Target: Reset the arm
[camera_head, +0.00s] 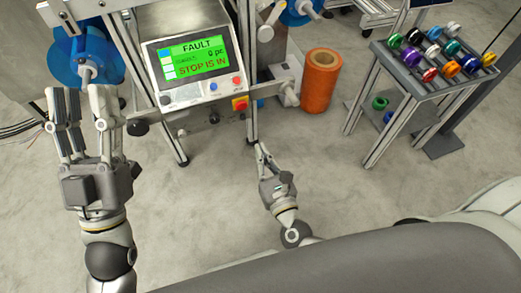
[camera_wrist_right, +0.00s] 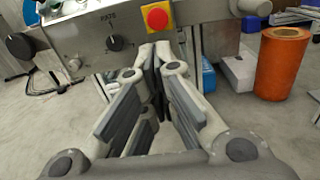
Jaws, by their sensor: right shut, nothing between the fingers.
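My left gripper (camera_head: 82,93) is in the head view at the left, fingers pointing up the picture. It is open, with a gap between the fingers and nothing in it. It appears in front of a blue reel (camera_head: 87,52) on the machine; I cannot tell how far apart they are. My right gripper (camera_head: 261,147) is shut and empty, near the machine's front leg in the head view. In the right wrist view its fingertips (camera_wrist_right: 154,50) meet just below the red button (camera_wrist_right: 156,17) in the picture.
The machine's panel (camera_head: 191,62) reads FAULT and STOP IS IN. A red button on yellow (camera_head: 240,103) sits below it. An orange roll (camera_head: 321,80) stands on the floor. A rack (camera_head: 408,80) at the right holds several coloured spools. The floor between is clear.

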